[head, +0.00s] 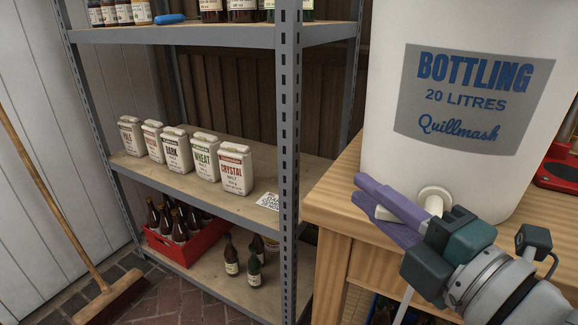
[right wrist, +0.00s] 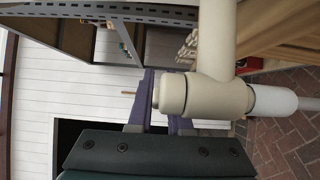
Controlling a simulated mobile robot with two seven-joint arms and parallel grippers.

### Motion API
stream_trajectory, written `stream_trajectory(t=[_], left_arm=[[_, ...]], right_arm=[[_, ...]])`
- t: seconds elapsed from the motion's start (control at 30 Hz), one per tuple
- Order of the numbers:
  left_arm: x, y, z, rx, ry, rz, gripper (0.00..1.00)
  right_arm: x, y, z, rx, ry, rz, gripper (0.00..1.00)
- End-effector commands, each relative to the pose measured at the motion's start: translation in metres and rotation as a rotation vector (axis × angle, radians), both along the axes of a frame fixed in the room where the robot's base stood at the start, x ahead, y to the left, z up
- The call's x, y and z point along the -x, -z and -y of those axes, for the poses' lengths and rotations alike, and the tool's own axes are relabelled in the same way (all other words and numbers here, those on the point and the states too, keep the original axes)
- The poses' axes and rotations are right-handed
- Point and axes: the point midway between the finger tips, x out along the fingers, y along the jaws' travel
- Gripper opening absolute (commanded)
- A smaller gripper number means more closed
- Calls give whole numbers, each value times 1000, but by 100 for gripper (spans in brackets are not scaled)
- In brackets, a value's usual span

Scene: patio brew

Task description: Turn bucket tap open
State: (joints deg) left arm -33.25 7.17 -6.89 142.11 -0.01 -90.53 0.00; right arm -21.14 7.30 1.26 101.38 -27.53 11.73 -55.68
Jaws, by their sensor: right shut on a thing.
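The white bottling bucket (head: 385,150) stands on the wooden bench (head: 335,195), its grey label facing me. Its cream tap (head: 434,198) sticks out low on the front. My right gripper (head: 388,208) is at the tap with its purple fingers shut, and a pale piece shows between them. In the right wrist view the tap (right wrist: 222,97) is close up, its rounded end beside the purple fingers (right wrist: 150,100). The gripper hides part of the tap, so I cannot tell the handle's exact angle. My left gripper is not in view.
A metal shelf rack (head: 288,150) stands left of the bench, holding white malt tubs (head: 175,150), bottles and a red crate (head: 190,248). A broom (head: 105,300) leans at the left. A red device (head: 558,170) sits at the bench's right.

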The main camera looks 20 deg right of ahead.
Motion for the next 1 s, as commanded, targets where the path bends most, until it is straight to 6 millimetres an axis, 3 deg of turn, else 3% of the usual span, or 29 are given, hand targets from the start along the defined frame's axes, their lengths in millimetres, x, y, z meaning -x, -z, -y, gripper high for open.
stream_trajectory(t=[0.63, 1.0], left_arm=[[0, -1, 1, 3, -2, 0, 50], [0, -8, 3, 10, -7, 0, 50]], right_arm=[[1, 0, -1, 1, -20, -1, 0], [10, 0, -11, 7, -231, -3, 0]])
